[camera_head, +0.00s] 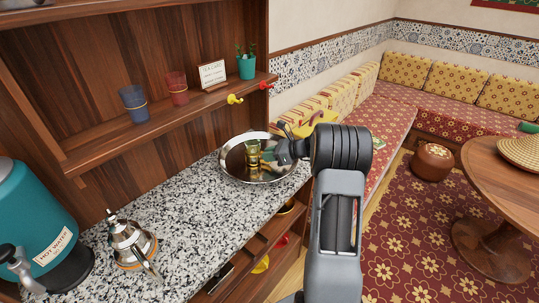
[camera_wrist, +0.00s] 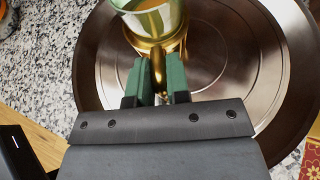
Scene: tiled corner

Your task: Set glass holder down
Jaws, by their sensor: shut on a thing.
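The gold glass holder (camera_head: 252,163) is upright over the round metal tray (camera_head: 231,173) on the counter, with a greenish glass seated in it. In the wrist view, the holder (camera_wrist: 166,45) shows at the top, its upper rim cut off by the frame. My gripper (camera_wrist: 159,85) is shut on the holder's gold handle, which stands between its green finger pads. In the head view, my gripper (camera_head: 270,161) reaches in from the right. I cannot tell whether the holder's base touches the tray, as the gripper hides part of it.
The speckled counter (camera_head: 185,205) carries a silver teapot (camera_head: 131,242) and a teal hot-water urn (camera_head: 38,225) at left. A wooden shelf above holds a blue glass (camera_head: 134,104), a red glass (camera_head: 177,88), a sign card (camera_head: 212,74) and a potted plant (camera_head: 246,65).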

